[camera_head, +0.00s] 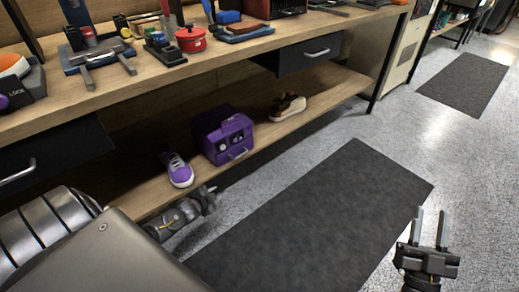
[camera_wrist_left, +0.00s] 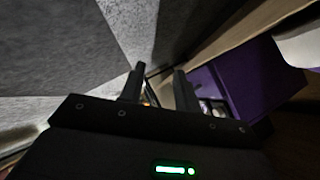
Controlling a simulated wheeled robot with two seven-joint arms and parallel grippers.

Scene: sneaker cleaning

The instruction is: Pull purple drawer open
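A purple drawer box (camera_head: 222,135) stands on the lower shelf, with a handle (camera_head: 238,154) low on its front. The drawer looks shut. In the left wrist view the purple box (camera_wrist_left: 252,72) is at the right, tilted and dark. My left gripper (camera_head: 209,194) is just off the shelf's front edge, below and in front of the box, apart from the handle. Its fingers (camera_wrist_left: 157,78) stand apart with nothing clearly between them. My right gripper (camera_head: 431,212) is open and empty above the floor at the lower right.
A purple sneaker (camera_head: 178,170) stands left of the box and a dark brown-and-white shoe (camera_head: 288,106) to its right. The lower shelf (camera_head: 330,92) is wooden. The workbench top (camera_head: 130,85) with tools overhangs it. A dark mat (camera_head: 330,215) covers open floor in front.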

